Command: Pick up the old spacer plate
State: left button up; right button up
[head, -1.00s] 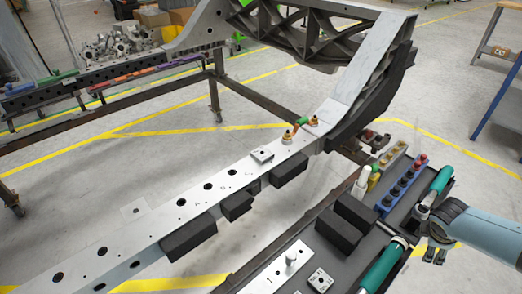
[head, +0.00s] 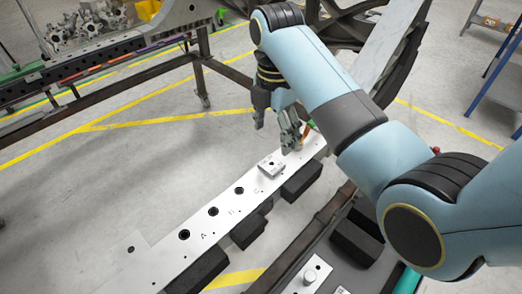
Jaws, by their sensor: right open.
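A small light square plate with a dark hole, which I take to be the old spacer plate (head: 271,165), lies on the silver chassis rail (head: 222,226), beyond the mark C. My right gripper (head: 277,137) hangs fingers-down just beyond and above the plate. Its fingers are spread with nothing between them, and it looks apart from the plate. My right arm hides the rail's far part and most of the tool tray. My left gripper is out of view.
Black blocks (head: 302,182) sit along the rail's right side. A dark tray with a silver bar (head: 308,275) and another black block (head: 357,243) is at the lower right. Open floor lies left of the rail.

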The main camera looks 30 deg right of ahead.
jog(key=a, duration=0.1)
send_over(268, 166)
notch_tip(268, 166, down, 4)
jog(key=shift+w+b, duration=0.1)
jog(key=shift+b, duration=0.3)
notch_tip(268, 166, down, 6)
jog(key=shift+r+b, duration=0.2)
jog(key=shift+b, duration=0.25)
jog(key=c, duration=0.4)
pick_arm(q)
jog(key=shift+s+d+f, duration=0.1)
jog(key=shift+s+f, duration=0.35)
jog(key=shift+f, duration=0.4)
pick_arm(e)
jog(key=shift+r, duration=0.1)
jog(key=c, duration=1.1)
